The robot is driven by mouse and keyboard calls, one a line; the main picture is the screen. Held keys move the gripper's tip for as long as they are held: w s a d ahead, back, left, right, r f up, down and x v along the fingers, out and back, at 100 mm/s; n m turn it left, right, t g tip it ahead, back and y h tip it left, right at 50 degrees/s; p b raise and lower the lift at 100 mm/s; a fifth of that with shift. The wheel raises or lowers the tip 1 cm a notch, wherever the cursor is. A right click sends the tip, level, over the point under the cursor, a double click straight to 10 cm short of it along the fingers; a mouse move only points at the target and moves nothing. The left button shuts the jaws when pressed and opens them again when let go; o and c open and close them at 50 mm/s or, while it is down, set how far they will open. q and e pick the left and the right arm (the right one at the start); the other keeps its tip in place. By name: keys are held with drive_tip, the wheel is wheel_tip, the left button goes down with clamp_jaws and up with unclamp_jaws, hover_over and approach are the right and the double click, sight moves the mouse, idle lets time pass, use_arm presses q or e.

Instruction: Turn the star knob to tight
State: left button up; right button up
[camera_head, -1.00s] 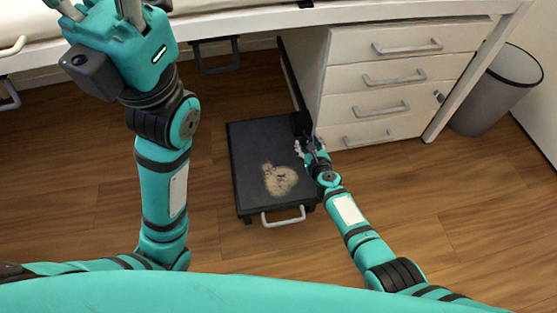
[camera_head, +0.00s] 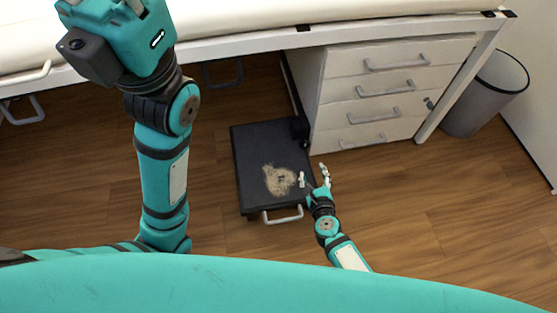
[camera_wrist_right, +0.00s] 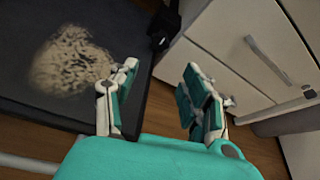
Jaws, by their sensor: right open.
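A small black knob-like part (camera_head: 299,129) stands at the far right corner of the dark low platform (camera_head: 250,153). It also shows in the right wrist view (camera_wrist_right: 163,28), dark and ahead of the fingers; its star shape and any marking are too dark to make out. My right gripper (camera_head: 313,178) is open and empty by the platform's right edge, nearer to me than the black part and apart from it. Its spread fingers show in the right wrist view (camera_wrist_right: 160,72). My left gripper (camera_head: 104,6) is raised at the top left, its fingertips cut off by the frame.
A white drawer cabinet (camera_head: 330,87) stands just behind the platform, under a white bench (camera_head: 350,32). A grey bin (camera_head: 478,103) is at the right. A pale handle (camera_head: 282,216) sticks out at the platform's front. Wooden floor is free at the right front.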

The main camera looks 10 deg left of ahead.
drive_tip(key=shift+p+v, duration=0.3)
drive_tip(key=shift+v, duration=0.9)
drive_tip(key=a+r+n+g+y+b, duration=0.1)
drive_tip(key=a+r+n+y+b, duration=0.1)
drive_tip(key=n, duration=1.2)
drive_tip(key=w+a+r+n+g+y+b, duration=0.1)
drive_tip(key=a+r+n+g+y+b, duration=0.1)
drive_tip(key=a+n+y+b, duration=0.3)
drive_tip(key=shift+w+a+n+y, duration=0.4)
drive_tip(key=shift+a+n, duration=1.7)
drive_tip(key=shift+n, duration=2.5)
drive_tip(key=shift+s, duration=0.15)
